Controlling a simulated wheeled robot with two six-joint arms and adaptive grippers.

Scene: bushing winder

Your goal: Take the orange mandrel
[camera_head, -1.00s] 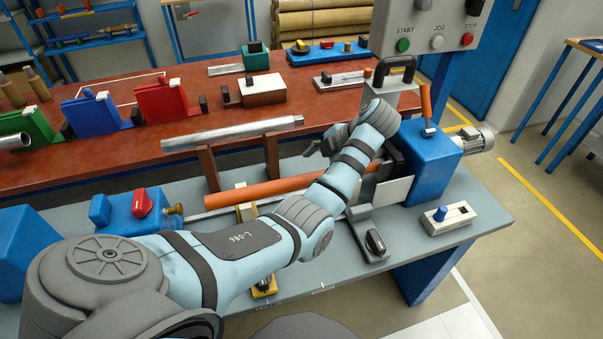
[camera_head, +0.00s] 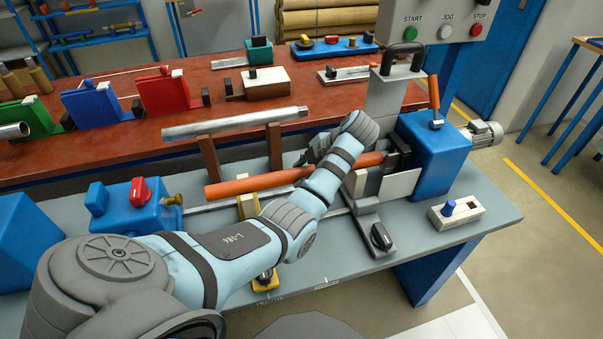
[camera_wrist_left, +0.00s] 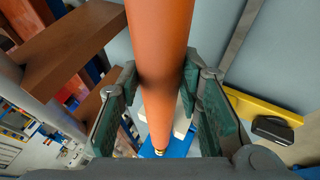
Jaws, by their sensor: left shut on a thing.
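The orange mandrel (camera_head: 255,183) is a long orange bar lying nearly level above the grey machine bed, its right end at the dark chuck (camera_head: 397,158) of the blue headstock (camera_head: 432,150). My left gripper (camera_wrist_left: 160,78) is shut on the mandrel, with one green-padded finger on each side of it in the left wrist view. In the head view my left forearm and wrist hide part of the mandrel and most of the fingers. My right gripper is not in view.
A grey metal bar (camera_head: 235,124) rests on two brown uprights (camera_head: 274,146) just behind the mandrel. The blue tailstock (camera_head: 135,210) with a red knob stands left. A grey bracket with a black handle (camera_head: 405,50) rises near the headstock. The front right bed is partly clear.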

